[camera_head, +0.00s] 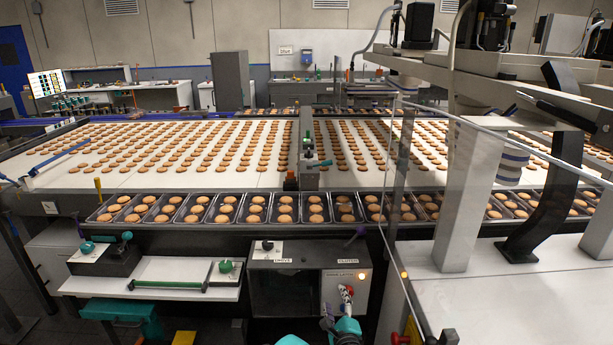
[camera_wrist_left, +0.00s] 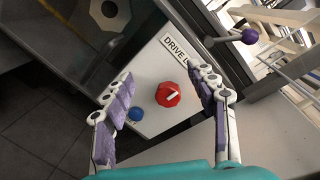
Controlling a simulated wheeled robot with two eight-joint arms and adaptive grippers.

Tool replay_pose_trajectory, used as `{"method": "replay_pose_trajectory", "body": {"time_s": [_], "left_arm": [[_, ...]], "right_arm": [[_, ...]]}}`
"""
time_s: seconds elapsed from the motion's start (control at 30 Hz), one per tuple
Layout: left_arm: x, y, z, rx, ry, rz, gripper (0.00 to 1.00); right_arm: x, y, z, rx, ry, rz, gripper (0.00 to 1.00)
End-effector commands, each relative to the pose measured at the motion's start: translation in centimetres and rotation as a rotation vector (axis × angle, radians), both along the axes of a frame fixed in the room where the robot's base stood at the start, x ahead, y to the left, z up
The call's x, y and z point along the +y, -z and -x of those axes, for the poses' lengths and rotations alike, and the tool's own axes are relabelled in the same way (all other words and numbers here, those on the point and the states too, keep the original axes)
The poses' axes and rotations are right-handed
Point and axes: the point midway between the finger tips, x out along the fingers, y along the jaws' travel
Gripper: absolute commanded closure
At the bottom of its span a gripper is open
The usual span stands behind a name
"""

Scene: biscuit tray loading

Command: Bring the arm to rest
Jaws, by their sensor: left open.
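My left gripper (camera_head: 342,296) is at the bottom centre of the head view, in front of the control box (camera_head: 285,290) with a lit orange lamp. A red knob (camera_wrist_left: 168,94) with a white pointer shows between the fingers, on a white panel (camera_wrist_left: 154,62) labelled "DRIVE". I cannot tell the gap between the fingers and the knob. A blue button (camera_wrist_left: 136,114) is beside the left finger. I make out no right gripper.
A white conveyor (camera_head: 60,145) carries rows of biscuits, with black trays (camera_head: 225,208) of biscuits along its near edge. A clear guard panel (camera_head: 398,170) and a white machine table (camera_head: 500,285) stand at right. A purple-ball lever (camera_wrist_left: 249,36) is near the right finger.

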Motion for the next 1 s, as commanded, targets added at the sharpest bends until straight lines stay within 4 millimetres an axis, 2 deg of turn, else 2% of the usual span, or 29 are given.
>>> {"method": "replay_pose_trajectory", "body": {"time_s": [0.03, 0.17, 0.37, 0.5, 0.57, 0.7, 0.83, 1.0], "left_arm": [[2.3, -1.9, -0.3, 0.029, -0.041, 0.067, 0.42], [7.8, -5.7, -0.1, 0.109, -0.150, 0.272, 0.42], [15.8, -10.1, 3.2, 0.208, -0.328, 0.589, 0.42], [20.6, -12.2, 7.4, 0.261, -0.456, 0.813, 0.42], [22.4, -12.8, 9.5, 0.282, -0.512, 0.910, 0.42], [25.7, -13.7, 15.0, 0.323, -0.641, 1.136, 0.42], [27.8, -13.7, 20.5, 0.350, -0.760, 1.349, 0.42], [28.8, -12.8, 27.3, 0.378, -0.905, 1.616, 0.42]], "right_arm": [[0.0, 0.0, 0.0, 0.000, 0.000, 0.000, 0.60], [0.0, 0.0, 0.0, 0.000, 0.000, 0.000, 0.60], [0.0, 0.0, 0.0, 0.000, 0.000, 0.000, 0.60], [0.0, 0.0, 0.0, 0.000, 0.000, 0.000, 0.60], [0.0, 0.0, 0.0, 0.000, 0.000, 0.000, 0.60], [0.0, 0.0, 0.0, 0.000, 0.000, 0.000, 0.60], [0.0, 0.0, 0.0, 0.000, 0.000, 0.000, 0.60], [0.0, 0.0, 0.0, 0.000, 0.000, 0.000, 0.60]]}}
